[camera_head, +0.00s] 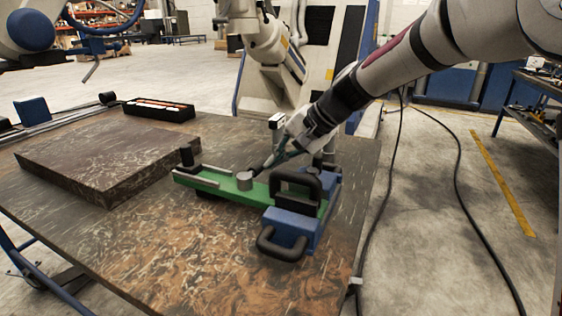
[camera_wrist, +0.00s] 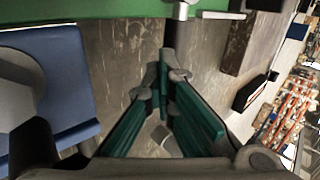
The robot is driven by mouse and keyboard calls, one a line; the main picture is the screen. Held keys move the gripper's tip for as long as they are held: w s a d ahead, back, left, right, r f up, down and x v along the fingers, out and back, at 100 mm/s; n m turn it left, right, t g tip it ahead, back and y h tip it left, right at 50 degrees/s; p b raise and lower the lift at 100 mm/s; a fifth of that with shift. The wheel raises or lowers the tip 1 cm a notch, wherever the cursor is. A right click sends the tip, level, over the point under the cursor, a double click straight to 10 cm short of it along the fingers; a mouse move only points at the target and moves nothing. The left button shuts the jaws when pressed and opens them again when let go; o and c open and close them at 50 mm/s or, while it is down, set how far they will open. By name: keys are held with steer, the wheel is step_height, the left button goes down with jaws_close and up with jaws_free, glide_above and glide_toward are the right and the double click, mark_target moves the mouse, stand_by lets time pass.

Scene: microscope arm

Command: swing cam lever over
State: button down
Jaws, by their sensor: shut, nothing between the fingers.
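A green fixture plate (camera_head: 222,186) lies on the table, with a blue block (camera_head: 292,226) and black loop handles (camera_head: 296,184) at its right end. A short grey cylinder (camera_head: 244,181) stands on the plate's middle. I cannot tell which part is the cam lever. My gripper (camera_head: 258,169) is shut and empty, its dark fingertips low beside the plate's far edge, close to the grey cylinder. In the wrist view, the teal-sided gripper (camera_wrist: 168,62) points toward the green plate (camera_wrist: 90,10), with the blue block (camera_wrist: 62,75) to the left. Contact cannot be told.
A dark flat slab (camera_head: 95,150) lies on the left of the table. A black tray (camera_head: 160,110) with orange-and-white items sits at the far edge. A black knob (camera_head: 187,158) stands at the plate's left end. The front table area is clear.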

steer(key=w+a+n+g+p, duration=0.1)
steer(key=n, duration=0.1)
steer(key=a+n+g+p, duration=0.1)
steer(key=n+p, duration=0.1)
steer(key=shift+w+a+r+g, duration=0.1)
steer(key=shift+w+a+g, duration=0.2)
steer(key=shift+w+g, duration=0.1)
steer(key=shift+w+a+p, duration=0.1)
steer(key=shift+a+p, duration=0.4)
steer(key=shift+p, duration=0.3)
steer(key=shift+w+a, duration=0.1)
